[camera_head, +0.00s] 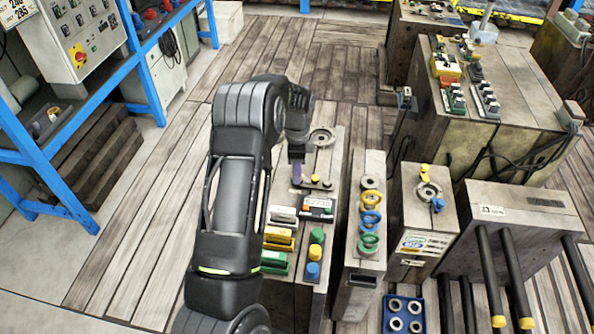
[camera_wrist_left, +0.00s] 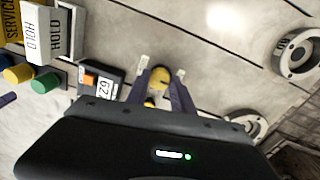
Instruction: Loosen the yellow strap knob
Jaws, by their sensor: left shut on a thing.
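The yellow strap knob (camera_wrist_left: 160,75) shows in the left wrist view between the tips of my purple left fingers. My left gripper (camera_wrist_left: 161,82) is shut on it. In the head view my left gripper (camera_head: 297,172) points down at the pale block's top, beside a dark strap (camera_head: 322,185). A yellow knob (camera_head: 315,178) shows on the strap just right of the fingers. Another yellow piece (camera_wrist_left: 149,102) shows lower between the fingers in the wrist view. The fingers and hand hide part of the strap. My right gripper is not in view.
A small display box (camera_head: 318,206), labelled blocks (camera_head: 279,238) and coloured buttons (camera_head: 315,253) sit close by on the same block. A metal ring fitting (camera_head: 321,138) lies behind. A neighbouring block carries coloured rings (camera_head: 371,220). The wooden floor (camera_head: 140,215) at left is clear.

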